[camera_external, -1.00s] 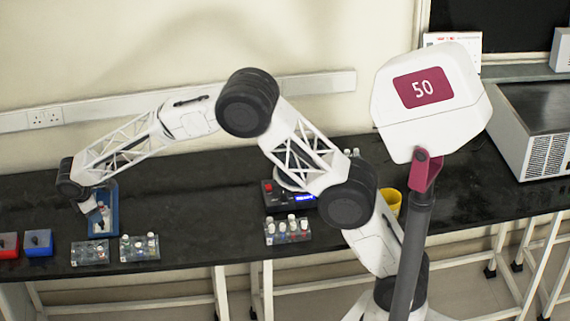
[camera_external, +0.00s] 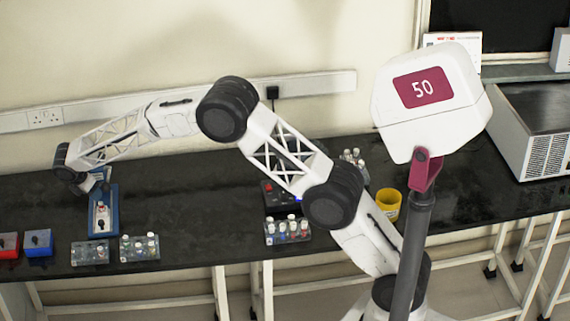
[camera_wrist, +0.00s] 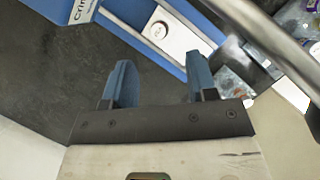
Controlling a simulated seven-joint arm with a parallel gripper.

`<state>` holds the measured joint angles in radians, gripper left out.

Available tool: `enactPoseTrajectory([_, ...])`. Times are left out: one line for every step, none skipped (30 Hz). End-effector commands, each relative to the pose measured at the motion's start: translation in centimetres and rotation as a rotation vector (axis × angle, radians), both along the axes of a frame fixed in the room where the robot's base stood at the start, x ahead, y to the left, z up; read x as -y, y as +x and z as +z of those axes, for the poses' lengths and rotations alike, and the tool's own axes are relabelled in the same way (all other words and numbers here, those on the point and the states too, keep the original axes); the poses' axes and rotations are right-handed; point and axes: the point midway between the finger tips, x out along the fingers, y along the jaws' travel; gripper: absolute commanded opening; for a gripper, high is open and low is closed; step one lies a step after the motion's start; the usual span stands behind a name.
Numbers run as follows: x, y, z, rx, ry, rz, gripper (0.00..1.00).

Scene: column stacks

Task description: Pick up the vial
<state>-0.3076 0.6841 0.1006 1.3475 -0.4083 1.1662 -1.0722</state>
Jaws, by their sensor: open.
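A blue device (camera_external: 92,228) with lettering starting "Crim" stands on the left part of the black bench. A small vial (camera_external: 101,211) with a pale top appears to stand upright on it. In the external view, my gripper (camera_external: 101,184) is at the wall-side end of the blue device, apart from the vial. Its fingers are small there.
Vial racks (camera_external: 90,252) and (camera_external: 139,247) stand in front of the device. Red (camera_external: 8,245) and blue (camera_external: 38,243) boxes are at far left. Another rack (camera_external: 287,231) and a yellow beaker (camera_external: 388,205) are farther right.

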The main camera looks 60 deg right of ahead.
Motion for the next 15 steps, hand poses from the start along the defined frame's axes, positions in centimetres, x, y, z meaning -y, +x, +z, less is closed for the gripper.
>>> enactPoseTrajectory([0.0, 0.0, -0.1, 0.000, 0.000, 0.000, 0.52])
enactPoseTrajectory([0.1, 0.0, -0.2, 0.000, 0.000, 0.000, 0.52])
enactPoseTrajectory([0.2, 0.0, -0.4, -0.001, 0.000, 0.000, 0.52])
enactPoseTrajectory([0.2, 0.0, -0.6, -0.001, 0.000, 0.000, 0.52])
enactPoseTrajectory([0.3, 0.0, -0.8, -0.001, 0.000, -0.001, 0.52])
enactPoseTrajectory([0.4, 0.0, -1.1, -0.001, 0.000, -0.001, 0.52])
enactPoseTrajectory([0.5, 0.0, -1.4, -0.001, 0.000, -0.001, 0.52])
enactPoseTrajectory([0.6, 0.0, -1.6, -0.001, 0.000, -0.001, 0.52])
enactPoseTrajectory([0.7, 0.0, -1.9, -0.001, 0.000, -0.001, 0.52])
enactPoseTrajectory([0.8, 0.0, -2.0, -0.001, 0.000, -0.001, 0.52])
enactPoseTrajectory([0.9, 0.0, -2.2, -0.001, 0.000, -0.001, 0.52])
enactPoseTrajectory([0.9, 0.0, -2.3, -0.001, 0.000, -0.001, 0.52])
enactPoseTrajectory([0.9, 0.0, -2.4, 0.000, 0.000, -0.001, 0.52])
enactPoseTrajectory([0.9, 0.0, -2.4, 0.000, 0.000, -0.001, 0.52])
enactPoseTrajectory([1.0, 0.0, -2.4, 0.000, 0.000, -0.001, 0.52])
